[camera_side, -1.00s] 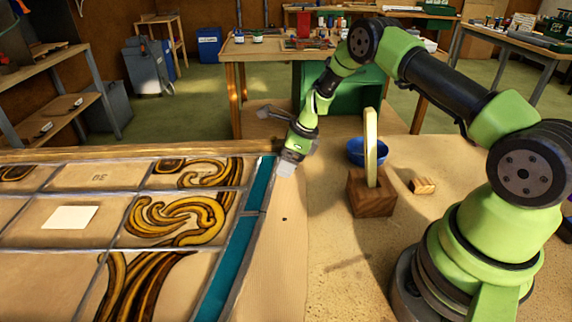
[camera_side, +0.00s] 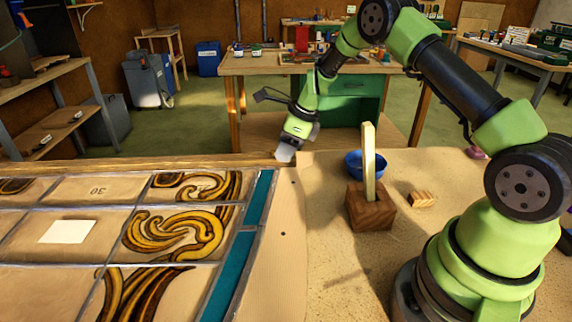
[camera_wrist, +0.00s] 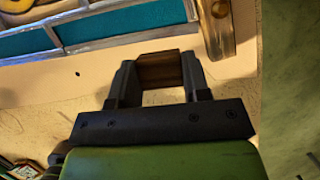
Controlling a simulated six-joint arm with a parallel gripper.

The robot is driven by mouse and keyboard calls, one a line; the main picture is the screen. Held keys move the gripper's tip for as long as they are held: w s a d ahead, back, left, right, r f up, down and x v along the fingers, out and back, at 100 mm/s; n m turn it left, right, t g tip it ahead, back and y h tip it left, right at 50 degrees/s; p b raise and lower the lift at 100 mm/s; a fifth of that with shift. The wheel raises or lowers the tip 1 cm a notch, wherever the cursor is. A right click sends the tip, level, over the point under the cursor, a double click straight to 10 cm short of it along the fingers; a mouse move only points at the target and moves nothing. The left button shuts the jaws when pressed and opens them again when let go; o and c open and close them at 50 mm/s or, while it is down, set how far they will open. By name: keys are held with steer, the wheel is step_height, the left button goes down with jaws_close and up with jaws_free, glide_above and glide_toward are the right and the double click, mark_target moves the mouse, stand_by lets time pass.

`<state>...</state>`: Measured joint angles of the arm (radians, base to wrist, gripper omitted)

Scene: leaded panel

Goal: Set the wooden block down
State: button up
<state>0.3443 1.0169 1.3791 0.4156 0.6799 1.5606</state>
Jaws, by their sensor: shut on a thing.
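My gripper (camera_wrist: 159,74) is shut on a brown wooden block (camera_wrist: 160,68), held crosswise between the fingers in the wrist view. In the side view my gripper (camera_side: 286,154) hangs at the far end of the bench, by the corner of the leaded panel (camera_side: 247,243). The held block cannot be made out there. The panel's teal glass border and lead lines lie beyond the fingertips in the wrist view. Whether the block touches the surface below I cannot tell.
A dark wooden stand (camera_side: 369,210) holds an upright pale piece, with a blue bowl (camera_side: 354,162) behind it. A small light block (camera_side: 422,200) lies to its right. A wooden rail (camera_side: 130,165) edges the panel's far side. Bare bench shows between panel and stand.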

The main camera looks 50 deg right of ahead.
step_height(320, 180, up, 2)
steer(key=shift+r, duration=0.25)
steer(key=s+d+f+n+g+y, duration=0.1)
steer(key=s+d+n+g+y, duration=0.15)
steer(key=s+d+n, duration=0.6)
steer(key=r+n+g+h, duration=0.1)
steer(key=n+g+h, duration=0.55)
steer(key=n, duration=2.35)
glide_above(409, 182)
steer(key=a, duration=0.1)
steer(key=t+h, duration=0.2)
steer(key=f, duration=0.6)
steer(key=w+f, duration=0.1)
steer(key=f, duration=0.2)
steer(key=shift+f, duration=0.35)
steer(key=shift+s, duration=0.1)
steer(key=o, duration=0.9)
steer(key=shift+f, duration=0.1)
